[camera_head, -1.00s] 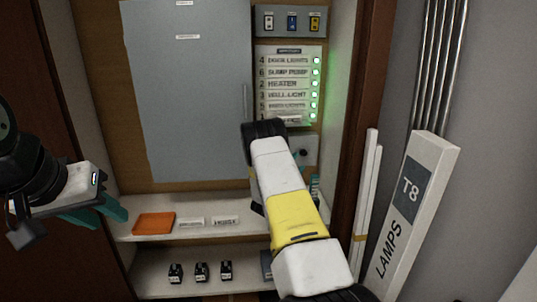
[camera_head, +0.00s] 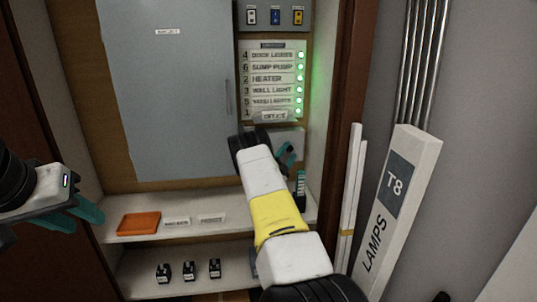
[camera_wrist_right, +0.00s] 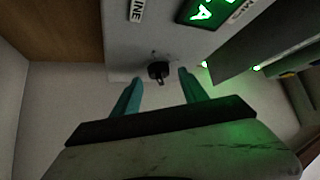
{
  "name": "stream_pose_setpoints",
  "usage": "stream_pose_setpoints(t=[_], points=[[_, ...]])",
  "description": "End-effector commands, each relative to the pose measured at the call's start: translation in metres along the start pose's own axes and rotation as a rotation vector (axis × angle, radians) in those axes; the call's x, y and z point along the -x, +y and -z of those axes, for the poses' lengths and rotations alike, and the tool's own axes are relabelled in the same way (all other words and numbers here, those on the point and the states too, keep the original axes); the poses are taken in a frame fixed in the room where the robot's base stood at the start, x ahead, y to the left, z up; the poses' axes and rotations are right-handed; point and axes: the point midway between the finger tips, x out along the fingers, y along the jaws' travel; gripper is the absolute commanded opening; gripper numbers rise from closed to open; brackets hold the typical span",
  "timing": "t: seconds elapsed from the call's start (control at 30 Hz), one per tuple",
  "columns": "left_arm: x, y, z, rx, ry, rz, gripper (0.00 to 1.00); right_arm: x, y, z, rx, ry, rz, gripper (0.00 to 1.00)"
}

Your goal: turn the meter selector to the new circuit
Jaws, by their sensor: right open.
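The meter selector is a small black knob (camera_wrist_right: 159,71) on a pale panel in the right wrist view. A lit green display (camera_wrist_right: 213,12) sits above it to the right. My right gripper (camera_wrist_right: 160,80) is open, with one teal finger on each side of the knob in the picture; I cannot tell if they touch it. In the head view my right gripper (camera_head: 287,155) is partly hidden by my arm, in front of the grey meter box (camera_head: 288,138) under the circuit list. My left gripper (camera_head: 84,212) is at the left edge, its fingertips unclear.
The circuit list (camera_head: 272,80) has green lights down its right side. A grey cabinet door (camera_head: 165,90) is left of it. Below, a shelf (camera_head: 145,233) holds an orange block (camera_head: 139,223) and labels. A white LAMPS box (camera_head: 400,200) leans at the right.

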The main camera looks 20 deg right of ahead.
Motion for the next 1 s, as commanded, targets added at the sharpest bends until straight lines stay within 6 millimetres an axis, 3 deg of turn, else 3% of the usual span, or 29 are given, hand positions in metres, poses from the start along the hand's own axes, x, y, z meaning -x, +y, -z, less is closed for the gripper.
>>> stream_pose_setpoints(t=[0.13, 0.4, 1.0], points=[[0.0000, 0.0000, 0.0000, 0.000, 0.000, 0.000, 0.36, 0.0002, -0.0001, -0.0001, 0.000, 0.000, 0.000, 0.51], [0.0000, 0.0000, 0.0000, 0.000, 0.000, 0.000, 0.36, 0.0004, -0.0001, -0.0002, 0.000, 0.000, 0.000, 0.00], [0.0000, 0.0000, 0.0000, 0.000, 0.000, 0.000, 0.36, -0.0003, -0.0042, 0.0006, -0.142, 0.001, -0.140, 0.00]])
